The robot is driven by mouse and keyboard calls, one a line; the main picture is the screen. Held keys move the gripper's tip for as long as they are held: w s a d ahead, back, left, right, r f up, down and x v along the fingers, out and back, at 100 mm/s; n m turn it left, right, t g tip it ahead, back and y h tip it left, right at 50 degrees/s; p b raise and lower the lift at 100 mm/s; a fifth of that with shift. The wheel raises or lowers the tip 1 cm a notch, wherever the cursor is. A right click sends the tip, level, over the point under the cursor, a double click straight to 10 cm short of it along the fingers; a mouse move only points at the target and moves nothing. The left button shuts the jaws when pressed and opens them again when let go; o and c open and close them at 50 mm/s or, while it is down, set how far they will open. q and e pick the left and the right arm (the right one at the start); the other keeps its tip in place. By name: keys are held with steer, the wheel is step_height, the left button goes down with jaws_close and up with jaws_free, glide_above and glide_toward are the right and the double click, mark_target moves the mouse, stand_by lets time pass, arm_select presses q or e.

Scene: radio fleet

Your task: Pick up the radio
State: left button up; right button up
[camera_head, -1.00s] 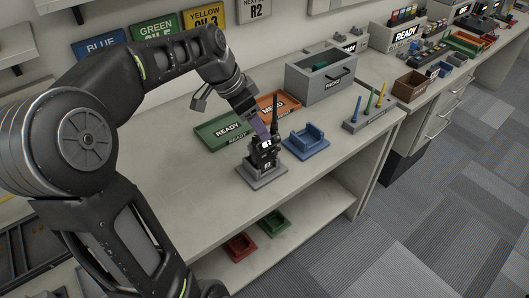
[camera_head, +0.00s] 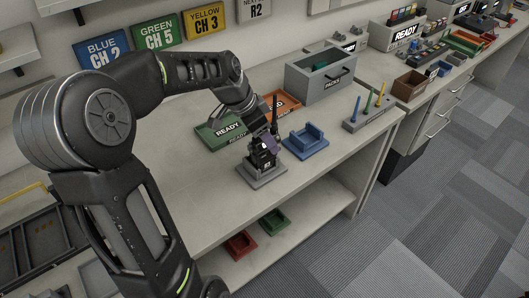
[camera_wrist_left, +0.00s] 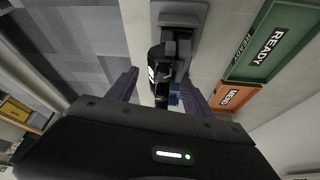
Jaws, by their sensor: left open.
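The black radio (camera_head: 263,153) stands upright in a grey cradle (camera_head: 265,178) on the bench, its antenna pointing up. In the left wrist view the radio (camera_wrist_left: 165,65) lies between the two purple-grey fingers of my left gripper (camera_wrist_left: 160,88), with gaps on both sides. The grey cradle (camera_wrist_left: 184,18) shows beyond it. In the head view my left gripper (camera_head: 268,140) is at the radio's upper part, and its fingers partly cover the radio. It is open. My right gripper is not in view.
A green READY tray (camera_head: 212,136) and an orange tray (camera_head: 290,101) lie behind the radio. A blue cradle (camera_head: 306,142) sits to its right. A grey PACKS bin (camera_head: 320,82) and a pen holder (camera_head: 368,118) stand farther right. The bench front is clear.

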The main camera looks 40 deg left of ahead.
arm_select(q)
steer(key=shift+c, duration=0.6)
steer(key=c, duration=1.2)
steer(key=shift+r, duration=0.15)
